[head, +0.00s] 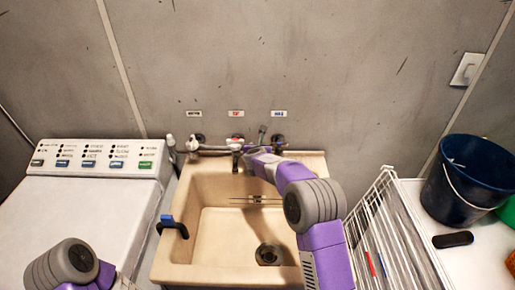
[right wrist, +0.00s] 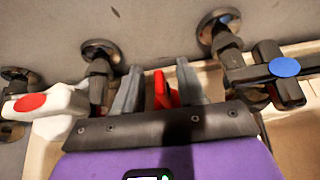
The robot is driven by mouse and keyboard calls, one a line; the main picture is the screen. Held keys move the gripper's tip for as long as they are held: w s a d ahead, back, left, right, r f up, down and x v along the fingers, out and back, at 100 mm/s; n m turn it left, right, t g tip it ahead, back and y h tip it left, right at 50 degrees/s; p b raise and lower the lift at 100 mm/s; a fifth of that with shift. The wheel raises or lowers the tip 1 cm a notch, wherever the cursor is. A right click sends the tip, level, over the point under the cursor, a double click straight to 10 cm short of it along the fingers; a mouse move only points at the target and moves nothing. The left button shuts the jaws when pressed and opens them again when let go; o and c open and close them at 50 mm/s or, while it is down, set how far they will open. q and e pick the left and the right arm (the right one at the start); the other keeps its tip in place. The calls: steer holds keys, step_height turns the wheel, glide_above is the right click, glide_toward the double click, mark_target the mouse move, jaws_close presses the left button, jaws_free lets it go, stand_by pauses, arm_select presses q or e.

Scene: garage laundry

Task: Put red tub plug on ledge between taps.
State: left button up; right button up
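The red tub plug (right wrist: 164,90) shows in the right wrist view as a small upright red piece between the fingers of my right gripper (right wrist: 157,90). It is close to the right-hand finger, and a gap shows between it and the left-hand finger. The fingers are apart over the back ledge of the sink (head: 165,262). A red-capped tap (right wrist: 30,103) is on their left and a blue-capped tap (right wrist: 284,67) on their right. In the head view my right arm reaches to the taps and hides the plug. My left gripper is out of view; only its arm shows.
A white washer (head: 85,205) stands left of the sink. A blue-and-black object (head: 172,226) sits on the sink's left rim. A white wire rack (head: 395,235) and a dark blue bucket (head: 466,180) are on the right. The basin has a drain (head: 268,254).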

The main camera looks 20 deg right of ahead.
steer(key=shift+r+p, duration=0.3)
steer(key=b+v, duration=0.1)
steer(key=v, duration=1.1)
steer(key=shift+f, duration=0.1)
